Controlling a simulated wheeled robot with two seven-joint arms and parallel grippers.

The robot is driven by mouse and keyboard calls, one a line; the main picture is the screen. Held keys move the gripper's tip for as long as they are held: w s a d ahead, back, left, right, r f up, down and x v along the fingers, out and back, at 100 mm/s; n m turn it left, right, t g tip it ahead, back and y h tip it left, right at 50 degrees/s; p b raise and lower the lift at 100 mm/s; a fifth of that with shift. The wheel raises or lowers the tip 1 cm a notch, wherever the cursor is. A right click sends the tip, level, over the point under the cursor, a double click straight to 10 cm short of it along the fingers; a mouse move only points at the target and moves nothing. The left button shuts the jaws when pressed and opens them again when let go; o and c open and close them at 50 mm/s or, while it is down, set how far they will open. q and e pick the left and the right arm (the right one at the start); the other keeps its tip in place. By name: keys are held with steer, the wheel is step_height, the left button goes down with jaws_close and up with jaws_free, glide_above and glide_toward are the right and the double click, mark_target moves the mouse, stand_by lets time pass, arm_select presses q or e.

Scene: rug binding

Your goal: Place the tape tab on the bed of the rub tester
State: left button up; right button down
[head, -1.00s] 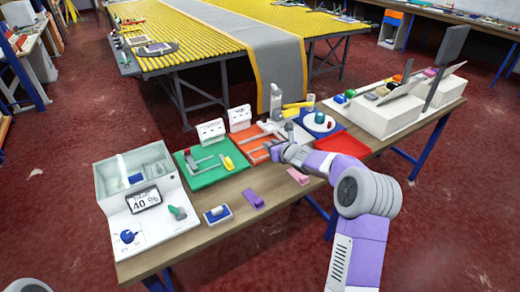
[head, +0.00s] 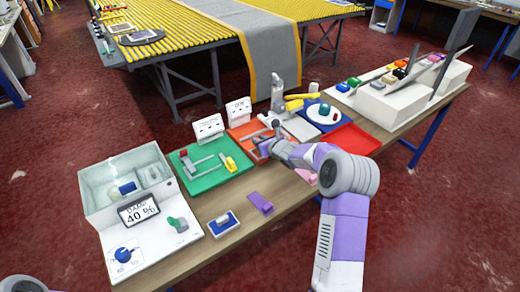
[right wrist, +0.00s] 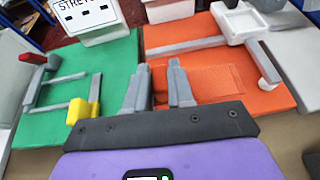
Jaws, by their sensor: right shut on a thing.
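The rub tester is the orange board (head: 240,132) in the middle of the bench; it also fills the right half of the right wrist view (right wrist: 262,98). A hatched orange patch shows on its bed, with grey bars around it. My right gripper (head: 266,146) is low over this board. In the right wrist view its fingers (right wrist: 160,88) stand close together at the board's left part, beside the patch. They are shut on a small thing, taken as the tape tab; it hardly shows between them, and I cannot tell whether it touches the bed. My left gripper is out of view.
A green stretch tester (head: 208,178) stands left of the orange board. A white box with a 40 % display (head: 138,209) is at the bench's left end. A purple piece (head: 261,202) and a blue-topped block (head: 223,223) lie in front. A red tray (head: 348,139) is to the right.

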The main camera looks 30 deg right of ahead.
step_height(320, 180, down, 3)
steer(key=shift+f+b, duration=0.15)
steer(key=shift+b, duration=0.15)
steer(key=shift+f+b, duration=0.6)
steer(key=shift+b, duration=0.2)
steer(key=c, duration=1)
jaws_free()
steer(key=shift+w, duration=0.1)
